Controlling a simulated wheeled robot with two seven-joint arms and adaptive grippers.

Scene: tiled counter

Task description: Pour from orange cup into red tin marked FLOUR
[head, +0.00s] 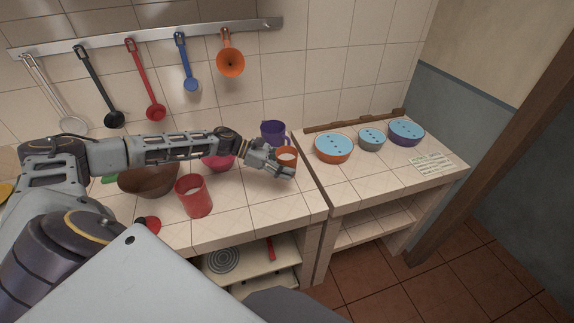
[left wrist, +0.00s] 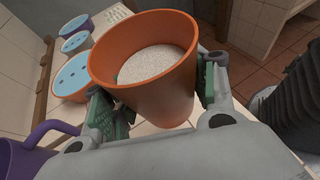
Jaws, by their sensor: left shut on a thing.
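The orange cup (head: 287,154) is in my left gripper (head: 283,167), at the right end of the left counter. In the left wrist view the orange cup (left wrist: 150,88) holds pale grainy contents. The fingers of the left gripper (left wrist: 160,95) press on it from both sides. The cup looks roughly upright in the head view; I cannot tell whether it touches the counter. The red tin (head: 194,196) stands upright near the counter's front edge, left of the gripper and apart from it. Its marking is not readable here. My right gripper is not in view.
A purple mug (head: 272,132) stands behind the gripper. A brown bowl (head: 148,179) and a pink-red bowl (head: 218,161) sit beneath my left arm. Several blue-lidded bowls, one of them orange (head: 333,150), stand on the right counter. Utensils hang from the wall rail (head: 150,36).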

